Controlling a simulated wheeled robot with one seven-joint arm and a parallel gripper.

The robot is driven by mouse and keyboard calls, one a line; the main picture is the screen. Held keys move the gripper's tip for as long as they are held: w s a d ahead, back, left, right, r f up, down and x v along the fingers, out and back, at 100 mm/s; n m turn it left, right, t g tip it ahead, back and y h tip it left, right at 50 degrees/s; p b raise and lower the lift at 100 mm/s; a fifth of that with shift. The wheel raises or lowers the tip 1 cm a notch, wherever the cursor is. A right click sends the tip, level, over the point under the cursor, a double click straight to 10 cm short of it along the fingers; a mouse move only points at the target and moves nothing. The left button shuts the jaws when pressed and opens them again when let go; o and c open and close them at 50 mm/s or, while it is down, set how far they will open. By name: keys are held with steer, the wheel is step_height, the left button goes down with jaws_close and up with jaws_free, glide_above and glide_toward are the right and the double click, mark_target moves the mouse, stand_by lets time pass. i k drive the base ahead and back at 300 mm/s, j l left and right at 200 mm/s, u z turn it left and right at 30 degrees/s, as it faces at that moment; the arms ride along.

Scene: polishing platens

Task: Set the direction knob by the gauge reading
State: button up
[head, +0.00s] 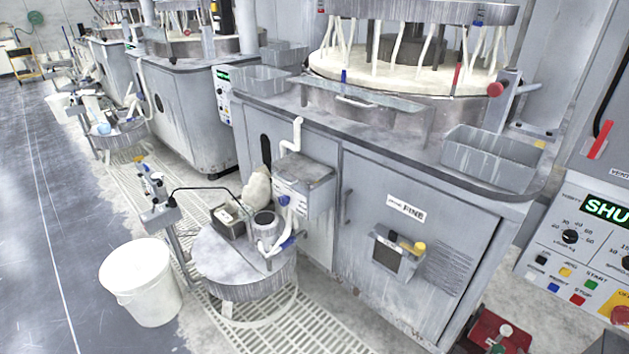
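A control panel (547,243) is cut off by the right edge of the head view. It carries a black knob (570,237) with a number scale around it. A second dark knob (626,262) is partly cut off at the edge. I cannot tell which knob, if either, is the direction knob. I cannot make out a dial gauge. My gripper is not in view.
Small coloured buttons (577,299) sit low on the panel. A grey polishing machine (420,262) with a "FINE" label stands left of it. A white bucket (140,282) and a round drum (240,277) stand on the floor. The dark floor at far left is clear.

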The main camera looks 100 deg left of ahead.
mark_target(284, 199)
steer(key=u, duration=2.85)
steer(key=i+j+u, duration=0.1)
steer(key=i+j, duration=0.25)
steer(key=i+j+u, duration=0.15)
steer(key=i+j, duration=0.15)
steer(key=i, duration=0.25)
